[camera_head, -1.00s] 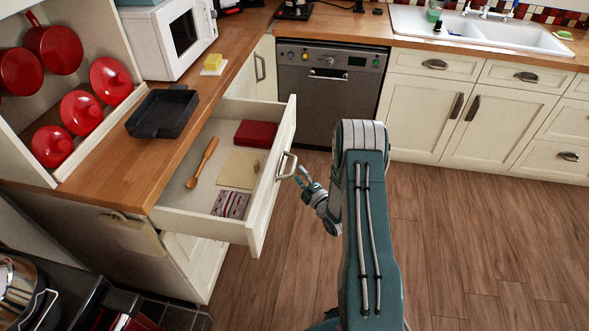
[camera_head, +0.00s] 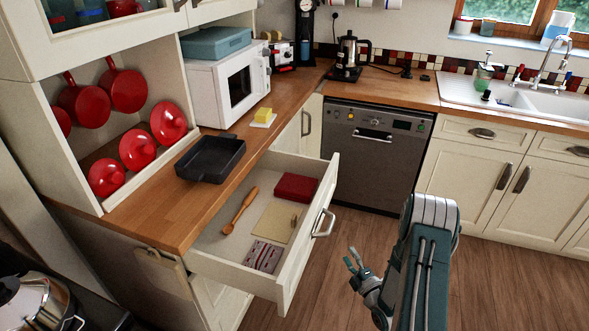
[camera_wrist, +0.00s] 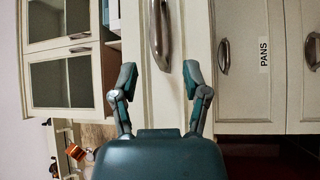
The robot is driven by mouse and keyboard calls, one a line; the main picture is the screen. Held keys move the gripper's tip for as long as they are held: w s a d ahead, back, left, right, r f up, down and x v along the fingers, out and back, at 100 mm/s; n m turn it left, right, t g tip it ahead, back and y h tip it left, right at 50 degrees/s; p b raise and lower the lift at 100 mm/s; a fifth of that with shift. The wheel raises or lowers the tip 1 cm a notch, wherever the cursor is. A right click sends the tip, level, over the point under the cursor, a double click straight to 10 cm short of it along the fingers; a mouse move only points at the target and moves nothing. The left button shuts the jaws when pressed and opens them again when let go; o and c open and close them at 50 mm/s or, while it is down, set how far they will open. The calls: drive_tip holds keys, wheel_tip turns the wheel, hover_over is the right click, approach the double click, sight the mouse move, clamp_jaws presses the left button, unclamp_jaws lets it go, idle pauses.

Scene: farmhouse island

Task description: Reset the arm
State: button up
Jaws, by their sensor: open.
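My gripper (camera_head: 354,261) is in front of the open drawer (camera_head: 291,270), to the right of its handle and apart from it in the head view. Its two fingers are spread with nothing between them. In the wrist view my gripper (camera_wrist: 158,80) shows open against cream cabinet fronts, with a metal handle beyond the gap between the fingers. The arm is bent, with its elbow to the right of the gripper in the head view.
The drawer holds a wooden spoon (camera_head: 240,211), a red box (camera_head: 295,187), a board (camera_head: 275,223) and a patterned cloth (camera_head: 263,256). A black pan (camera_head: 211,158) sits on the wooden counter (camera_head: 150,219). The dishwasher (camera_head: 374,156) is shut. Wooden floor is clear around the arm.

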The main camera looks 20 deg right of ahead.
drive_tip(key=w+a+r+m+g+h, duration=0.1)
drive_tip(key=w+r+m+g, duration=0.15)
drive_tip(key=r, duration=0.55)
drive_tip(key=w+a+r+m+g+h, duration=0.1)
drive_tip(key=w+r+m+g+h, duration=0.2)
drive_tip(key=r, duration=0.5)
drive_tip(key=s+a+r+m+g, duration=0.1)
drive_tip(key=s+a+r+m, duration=0.15)
drive_tip(key=r, duration=0.35)
drive_tip(key=s+a+r+m+g, duration=0.2)
drive_tip(key=s+a+r, duration=0.1)
drive_tip(key=r, duration=0.2)
drive_tip(key=s+a+r+m+g, duration=0.1)
drive_tip(key=s+a+r+m, duration=0.1)
drive_tip(key=s, duration=0.6)
drive_tip(key=s+a+r+m+g+y, duration=0.1)
drive_tip(key=s+a+r+m+g, duration=0.1)
drive_tip(key=s+a, duration=0.3)
drive_tip(key=s+a+r+m+g, duration=0.2)
drive_tip(key=s+a+m, duration=0.1)
drive_tip(key=s, duration=0.8)
drive_tip(key=shift+a+m, duration=0.35)
drive_tip(key=shift+m, duration=0.15)
